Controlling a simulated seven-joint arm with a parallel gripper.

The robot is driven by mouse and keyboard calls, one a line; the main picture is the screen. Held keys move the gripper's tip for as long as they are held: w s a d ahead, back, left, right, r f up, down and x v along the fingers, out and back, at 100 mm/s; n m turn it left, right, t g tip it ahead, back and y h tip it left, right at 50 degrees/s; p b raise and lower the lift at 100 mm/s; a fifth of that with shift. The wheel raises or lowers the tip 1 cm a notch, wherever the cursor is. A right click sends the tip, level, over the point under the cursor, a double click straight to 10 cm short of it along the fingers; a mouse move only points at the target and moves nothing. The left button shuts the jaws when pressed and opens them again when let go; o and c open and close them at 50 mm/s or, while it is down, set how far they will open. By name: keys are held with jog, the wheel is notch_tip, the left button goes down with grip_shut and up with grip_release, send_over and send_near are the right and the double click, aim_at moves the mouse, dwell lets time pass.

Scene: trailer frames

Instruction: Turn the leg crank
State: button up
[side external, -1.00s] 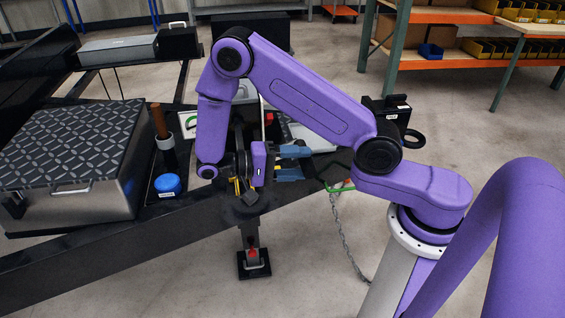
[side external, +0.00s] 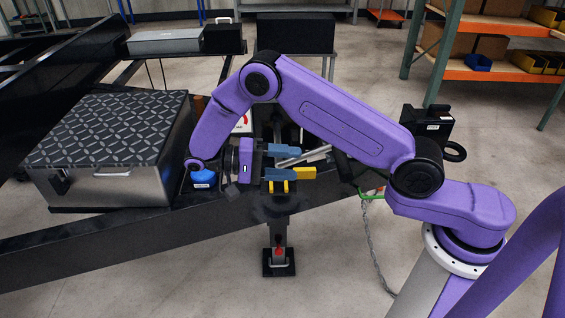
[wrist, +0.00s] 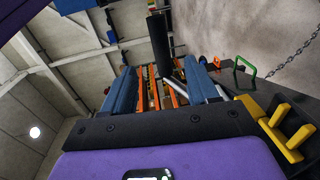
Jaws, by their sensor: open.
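The leg (side external: 278,238) stands upright on a square black foot (side external: 279,270). My gripper (side external: 304,162) is sideways above the leg, with its blue fingers apart and pointing right. A pale metal bar (side external: 316,154), which looks like the crank's arm, shows by the fingertips. In the wrist view a black cylindrical handle (wrist: 158,46) with a pale bar (wrist: 174,72) stands ahead, in line with the gap of my gripper (wrist: 163,78). Whether the fingers touch it I cannot tell. My gripper and arm hide the crank's mount.
A silver box with a black patterned lid (side external: 115,130) and a blue cap (side external: 203,179) are left of the gripper. A black device (side external: 428,124) stands to the right. A chain (side external: 370,240) hangs right of the leg. Yellow hooks (wrist: 288,130) sit close at lower right in the wrist view.

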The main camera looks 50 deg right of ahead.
jog(key=shift+w+a, duration=0.3)
dwell(0.4)
